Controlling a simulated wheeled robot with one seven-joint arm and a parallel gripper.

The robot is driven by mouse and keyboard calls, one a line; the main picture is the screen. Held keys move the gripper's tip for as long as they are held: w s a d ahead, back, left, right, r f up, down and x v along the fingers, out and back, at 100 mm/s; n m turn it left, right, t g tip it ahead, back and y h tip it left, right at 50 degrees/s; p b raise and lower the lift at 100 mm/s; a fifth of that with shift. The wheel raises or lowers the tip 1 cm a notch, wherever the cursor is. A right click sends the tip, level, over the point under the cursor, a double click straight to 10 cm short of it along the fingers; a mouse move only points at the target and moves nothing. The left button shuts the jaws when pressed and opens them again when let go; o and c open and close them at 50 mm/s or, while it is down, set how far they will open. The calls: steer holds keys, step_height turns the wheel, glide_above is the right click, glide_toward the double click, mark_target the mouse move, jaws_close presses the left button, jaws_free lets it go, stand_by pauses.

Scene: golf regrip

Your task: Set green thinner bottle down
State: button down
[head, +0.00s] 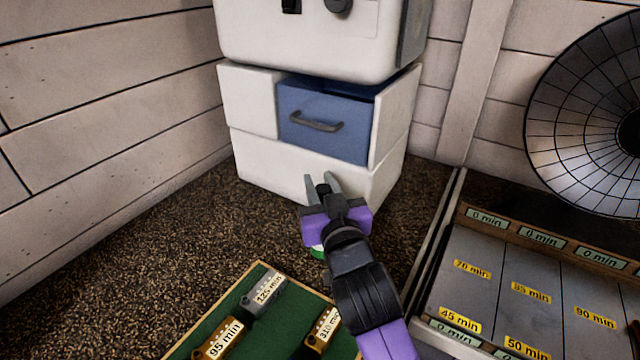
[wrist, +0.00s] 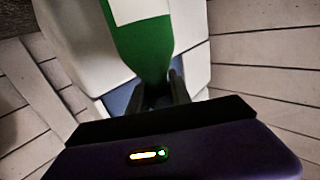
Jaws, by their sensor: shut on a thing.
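The green thinner bottle (wrist: 142,48) has a white label and shows at the top of the wrist view, narrowing toward the fingers. My gripper (wrist: 158,92) is shut on its narrow end. In the head view my gripper (head: 323,182) is in front of the white cabinet with the blue drawer. There only a small green and white piece of the bottle (head: 317,252) shows, below the purple gripper body. The rest is hidden by my gripper and wrist. I cannot tell whether its base touches anything.
A green-topped board (head: 212,322) with several tagged blocks lies at the front. A grey tray with minute labels (head: 495,275) is at the right. The white cabinet (head: 255,165) has its blue drawer (head: 325,125) at the back. Brown speckled floor (head: 150,240) is clear at left.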

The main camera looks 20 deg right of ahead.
steer(key=shift+f, duration=0.15)
steer(key=c, duration=1.2)
jaws_free()
steer(key=shift+o, duration=0.2)
steer(key=shift+s, duration=0.1)
steer(key=s+a+b, duration=0.1)
steer(key=s, duration=1)
steer(key=shift+s+a+b, duration=0.35)
steer(key=shift+a, duration=0.05)
steer(key=shift+r, duration=0.25)
